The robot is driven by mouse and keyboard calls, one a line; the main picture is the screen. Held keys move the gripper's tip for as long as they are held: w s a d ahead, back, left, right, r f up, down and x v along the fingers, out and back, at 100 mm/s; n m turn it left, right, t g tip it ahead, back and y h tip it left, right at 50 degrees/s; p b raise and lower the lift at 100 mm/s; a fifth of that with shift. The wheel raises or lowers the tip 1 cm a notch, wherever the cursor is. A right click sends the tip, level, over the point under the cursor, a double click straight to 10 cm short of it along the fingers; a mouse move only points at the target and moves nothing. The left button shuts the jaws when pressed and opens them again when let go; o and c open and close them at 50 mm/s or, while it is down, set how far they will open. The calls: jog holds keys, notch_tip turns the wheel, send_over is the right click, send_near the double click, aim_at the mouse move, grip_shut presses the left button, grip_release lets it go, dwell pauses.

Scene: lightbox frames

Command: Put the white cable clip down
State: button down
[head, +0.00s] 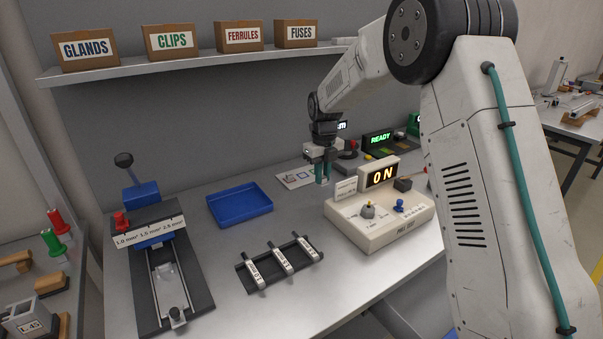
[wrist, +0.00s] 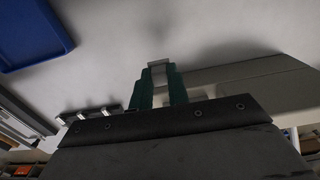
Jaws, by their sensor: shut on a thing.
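My gripper (head: 322,173) hangs above the back of the bench, fingers pointing down, behind and left of the beige box. In the wrist view its green fingers (wrist: 160,90) are shut on the white cable clip (wrist: 159,66), a small pale piece showing between the fingertips. In the head view the clip is too small to make out between the fingers. The clip appears to be above the bench top (head: 215,262), though I cannot tell the exact gap. A soft shadow lies on the grey surface in the wrist view.
A blue tray (head: 240,214) lies left of my gripper; its corner shows in the wrist view (wrist: 40,62). A beige box with a lit "ON" sign (head: 378,236) stands right. A black rack (head: 244,282) with labelled bars and a dark slide fixture (head: 145,290) are nearer. Bare bench lies between.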

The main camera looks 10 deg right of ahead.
jog(key=shift+w+a+f, duration=0.1)
jog(key=shift+w+f, duration=0.05)
jog(key=shift+f, duration=0.3)
send_over(303, 175)
jog(key=shift+s+a+f, duration=0.1)
jog(key=shift+s+f, duration=0.15)
jog(key=shift+f, duration=0.6)
jog(key=shift+w+f, duration=0.1)
jog(key=shift+w, duration=0.05)
jog(key=shift+f, duration=1.65)
jog(key=shift+f, duration=0.15)
jog(key=c, duration=1.3)
grip_release()
jog(key=shift+c, duration=0.2)
notch_tip(303, 175, up, 8)
